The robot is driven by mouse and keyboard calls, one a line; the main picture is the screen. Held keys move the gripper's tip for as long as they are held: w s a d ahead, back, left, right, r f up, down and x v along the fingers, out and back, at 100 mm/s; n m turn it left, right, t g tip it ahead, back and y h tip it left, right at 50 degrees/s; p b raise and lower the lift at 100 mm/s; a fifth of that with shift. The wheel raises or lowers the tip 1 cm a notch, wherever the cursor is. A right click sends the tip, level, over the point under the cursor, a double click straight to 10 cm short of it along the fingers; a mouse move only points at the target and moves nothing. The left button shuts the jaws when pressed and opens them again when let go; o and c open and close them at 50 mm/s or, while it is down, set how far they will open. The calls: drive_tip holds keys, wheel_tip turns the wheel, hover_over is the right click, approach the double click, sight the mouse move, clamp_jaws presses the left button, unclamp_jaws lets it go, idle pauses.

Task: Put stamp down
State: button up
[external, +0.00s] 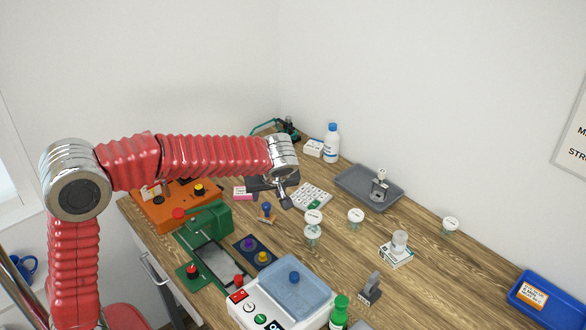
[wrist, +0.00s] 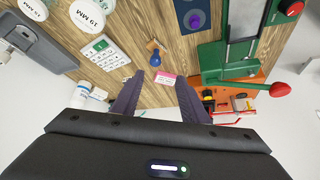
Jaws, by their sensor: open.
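A stamp with a blue knob (external: 266,209) and a wooden base stands upright on the wooden table. In the wrist view the stamp (wrist: 155,58) is just beyond my fingertips, roughly midway between them, and nothing holds it. My gripper (external: 274,192) is open and empty, above the table near the stamp. In the wrist view my gripper (wrist: 157,82) shows two dark fingers spread apart. A dark pad (external: 242,244) nearer the camera carries a purple knob (external: 249,243) and a yellow knob (external: 262,257).
A pink-and-white box (external: 242,193) lies beside the gripper, and a white keypad (external: 312,195) lies to its right. A green machine (external: 210,221) and an orange box (external: 160,212) stand left. Lidded jars (external: 313,217), a grey tray (external: 350,179) and a blue tray (external: 552,309) are right.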

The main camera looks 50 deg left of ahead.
drive_tip(key=s+d+m+t+h, duration=0.1)
drive_tip(key=s+m, duration=0.5)
drive_tip(key=s, duration=0.8)
drive_tip(key=s+d+r+m+t+h, duration=0.1)
drive_tip(key=s+d+m+h, duration=0.3)
drive_tip(key=s, duration=1)
drive_tip(key=m, duration=0.2)
drive_tip(key=shift+s+r+m+t+h, duration=0.25)
drive_tip(key=shift+s+m+t+h, duration=0.05)
drive_tip(key=shift+t, duration=0.1)
